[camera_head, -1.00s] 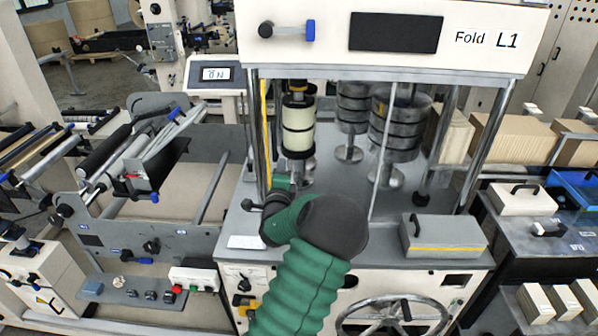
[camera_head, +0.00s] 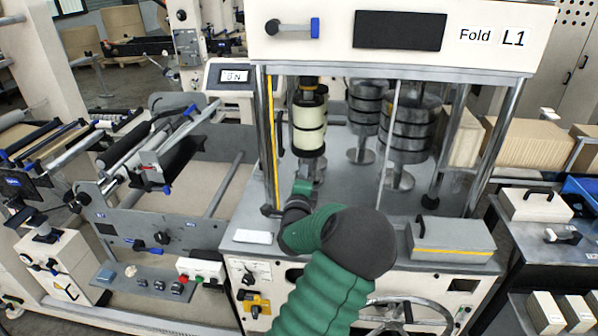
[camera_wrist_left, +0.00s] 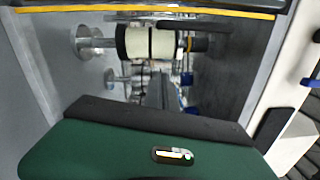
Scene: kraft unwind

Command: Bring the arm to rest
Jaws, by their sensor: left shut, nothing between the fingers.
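My left arm in its green sleeve (camera_head: 325,292) rises from the bottom of the head view and reaches into the open bay of the Fold L1 machine (camera_head: 335,210). My left gripper (camera_head: 304,180) is small and partly hidden there, just below a cream roll on a vertical spindle (camera_head: 309,128). In the left wrist view the narrow grey fingers (camera_wrist_left: 158,88) are together with nothing between them, pointing toward the cream roll (camera_wrist_left: 148,43). Contact with the spindle cannot be told. My right gripper is not in view.
Stacked dark discs (camera_head: 408,130) stand deeper in the bay. Chrome posts (camera_head: 272,140) frame its front. A grey box with a yellow stripe (camera_head: 450,238) sits at the front right, and a handwheel (camera_head: 405,312) is below. A roller unit (camera_head: 150,190) stands to the left.

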